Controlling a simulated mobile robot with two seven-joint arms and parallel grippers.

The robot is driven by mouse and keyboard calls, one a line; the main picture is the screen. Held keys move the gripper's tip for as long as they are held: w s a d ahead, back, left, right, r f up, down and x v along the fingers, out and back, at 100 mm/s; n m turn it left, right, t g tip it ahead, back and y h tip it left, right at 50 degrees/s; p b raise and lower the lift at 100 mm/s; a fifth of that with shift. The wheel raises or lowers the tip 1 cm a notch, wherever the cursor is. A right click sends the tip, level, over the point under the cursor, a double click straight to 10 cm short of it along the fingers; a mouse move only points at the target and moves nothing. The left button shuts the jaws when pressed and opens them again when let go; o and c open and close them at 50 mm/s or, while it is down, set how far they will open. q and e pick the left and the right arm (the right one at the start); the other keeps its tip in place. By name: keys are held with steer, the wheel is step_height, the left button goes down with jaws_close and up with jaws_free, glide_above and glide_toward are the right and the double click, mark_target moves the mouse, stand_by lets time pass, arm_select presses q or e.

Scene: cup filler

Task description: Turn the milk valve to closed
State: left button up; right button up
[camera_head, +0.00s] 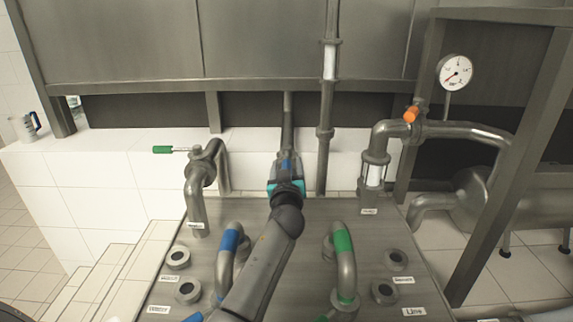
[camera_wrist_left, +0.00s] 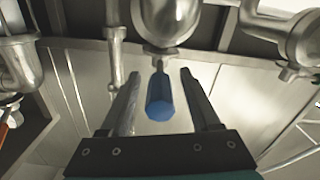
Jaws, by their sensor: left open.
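A blue valve handle (camera_wrist_left: 161,98) points toward the camera in the left wrist view, on a metal pipe (camera_wrist_left: 158,22). No label on it is readable, so I cannot tell from writing that it is the milk valve. My left gripper (camera_wrist_left: 160,80) is open, with one finger on each side of the handle and gaps showing on both sides. In the head view my left gripper (camera_head: 285,170) is at the middle vertical pipe (camera_head: 288,115) and covers most of the valve there. A bit of blue shows between its fingers. My right gripper is not in view.
A green-handled valve (camera_head: 165,149) is to the left and an orange-handled valve (camera_head: 412,113) to the right, below a gauge (camera_head: 455,72). Bent pipes with blue (camera_head: 229,240) and green (camera_head: 342,241) bands stand on the metal deck (camera_head: 310,212) beside my arm.

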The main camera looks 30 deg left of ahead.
arm_select(q)
jaws_close()
stand_by(0.4)
stand_by(0.9)
